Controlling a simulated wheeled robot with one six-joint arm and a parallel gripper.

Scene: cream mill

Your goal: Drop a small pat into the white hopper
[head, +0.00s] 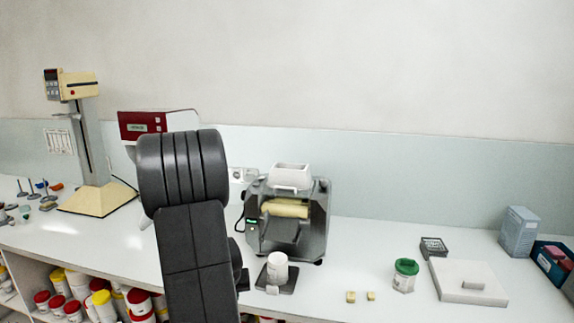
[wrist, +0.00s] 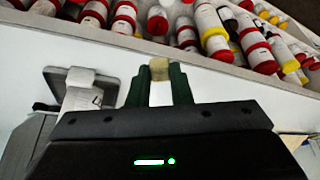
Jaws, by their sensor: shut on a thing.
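My gripper (wrist: 159,76) is shut on a small yellowish pat (wrist: 159,64), held between its two green fingertips in the wrist view. In the head view my dark arm hides the gripper and this pat. The white hopper (head: 291,176) sits on top of the grey mill (head: 318,215), which has a cream roller in front. It stands to the right of my arm. Two more small yellow pats, a left one (head: 351,297) and a right one (head: 371,296), lie on the counter at the front.
A white jar (head: 277,266) stands on a dark plate before the mill. A green-lidded tub (head: 404,278) and a pale slab (head: 458,282) are to the right. A stand mixer (head: 95,195) is at left. Shelves of lidded jars (wrist: 215,40) lie below the counter edge.

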